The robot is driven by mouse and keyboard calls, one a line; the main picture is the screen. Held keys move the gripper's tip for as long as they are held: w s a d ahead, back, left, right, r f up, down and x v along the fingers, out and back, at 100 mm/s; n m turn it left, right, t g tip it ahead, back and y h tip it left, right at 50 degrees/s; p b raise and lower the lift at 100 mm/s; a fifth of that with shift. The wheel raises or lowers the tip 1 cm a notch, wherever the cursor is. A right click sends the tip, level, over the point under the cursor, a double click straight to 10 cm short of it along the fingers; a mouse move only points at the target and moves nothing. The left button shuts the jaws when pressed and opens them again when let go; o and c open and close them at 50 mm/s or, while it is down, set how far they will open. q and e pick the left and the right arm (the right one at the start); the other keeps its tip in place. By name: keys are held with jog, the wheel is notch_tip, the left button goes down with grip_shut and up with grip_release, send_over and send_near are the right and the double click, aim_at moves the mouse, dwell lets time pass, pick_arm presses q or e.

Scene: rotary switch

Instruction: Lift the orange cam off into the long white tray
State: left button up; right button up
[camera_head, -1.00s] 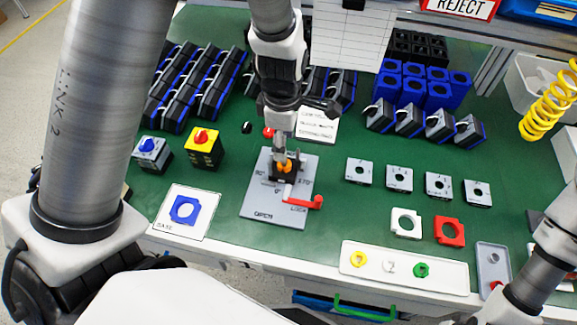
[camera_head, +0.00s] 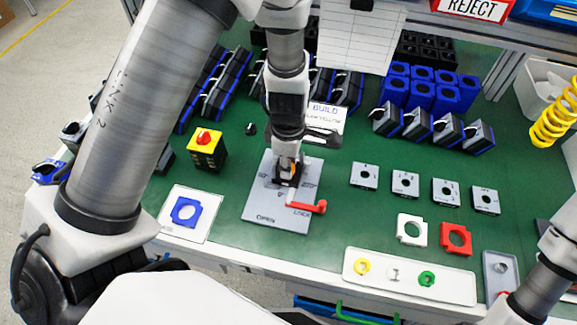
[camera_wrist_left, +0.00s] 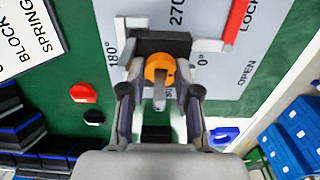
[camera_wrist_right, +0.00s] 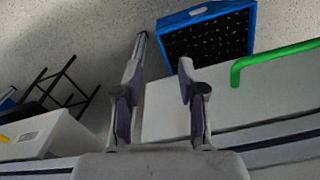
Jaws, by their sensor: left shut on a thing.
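The orange cam (camera_wrist_left: 159,69) sits at the black block (camera_wrist_left: 158,44) on the grey plate (camera_head: 270,212), with a grey pin in its middle. My left gripper (camera_wrist_left: 158,78) is shut on the cam, one finger on each side. In the head view the left gripper (camera_head: 289,165) hides most of the cam. The red lock lever (camera_head: 307,208) lies beside the block. The long white tray (camera_head: 455,288) is at the front right, holding a yellow, a white and a green piece. My right gripper (camera_wrist_right: 163,62) is open and empty.
A blue ring piece (camera_head: 185,211) lies on a white card left of the plate. White (camera_head: 411,229) and red (camera_head: 456,239) ring pieces lie behind the tray. A yellow switch box (camera_head: 206,148) stands left of the plate. Green table is clear between plate and tray.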

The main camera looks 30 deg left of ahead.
pick_arm(q)
notch_tip(320, 180, up, 10)
jog(key=shift+s+r+p, duration=0.1)
jog(key=shift+p, duration=0.65)
notch_tip(320, 180, up, 8)
jog(key=p, duration=0.9)
jog(key=shift+r+p, duration=0.15)
jog(key=shift+p, duration=0.15)
